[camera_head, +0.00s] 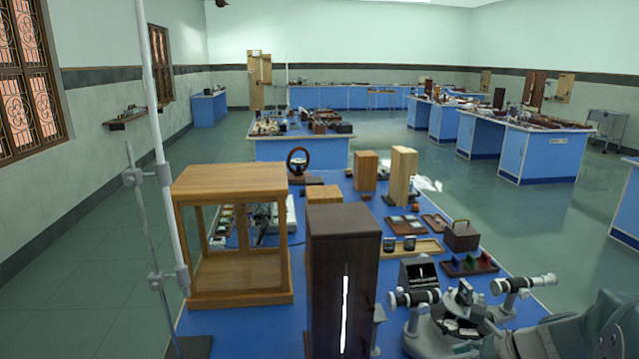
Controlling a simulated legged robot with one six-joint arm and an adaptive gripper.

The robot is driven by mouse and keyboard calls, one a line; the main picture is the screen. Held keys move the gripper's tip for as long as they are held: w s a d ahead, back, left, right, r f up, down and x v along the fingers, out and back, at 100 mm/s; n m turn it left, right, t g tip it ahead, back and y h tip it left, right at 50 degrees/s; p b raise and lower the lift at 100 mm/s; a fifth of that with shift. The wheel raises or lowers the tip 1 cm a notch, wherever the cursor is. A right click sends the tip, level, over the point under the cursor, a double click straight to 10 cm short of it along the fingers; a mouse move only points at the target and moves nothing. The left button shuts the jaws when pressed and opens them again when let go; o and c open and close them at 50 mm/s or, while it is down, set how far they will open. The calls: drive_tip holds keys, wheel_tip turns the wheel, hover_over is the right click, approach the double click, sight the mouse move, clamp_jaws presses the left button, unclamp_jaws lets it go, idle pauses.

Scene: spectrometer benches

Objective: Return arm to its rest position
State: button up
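No held object shows.
A tall dark wooden box (322,270) with a bright slit and a glass-sided wooden cabinet (230,180) stand close in front. A metal stand (150,220) rises at left. Small boxes and trays cover the bench's right side. Open floor (80,280) lies left; more benches (520,150) stand beyond.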

drive_tip(key=s+a+r+n+h, duration=0.4)
drive_tip(key=s+n, duration=0.4)
drive_tip(key=n, duration=0.3)
drive_tip(key=s+a+r+n+h, duration=0.3)
drive_tip(key=s+a+r+n, duration=0.2)
drive_tip(key=s+a+n, duration=0.4)
drive_tip(key=n, duration=0.3)
drive_tip(key=shift+s+a+r+h, duration=0.2)
drive_tip(key=shift+r+h, duration=0.15)
drive_tip(key=shift+h, duration=0.05)
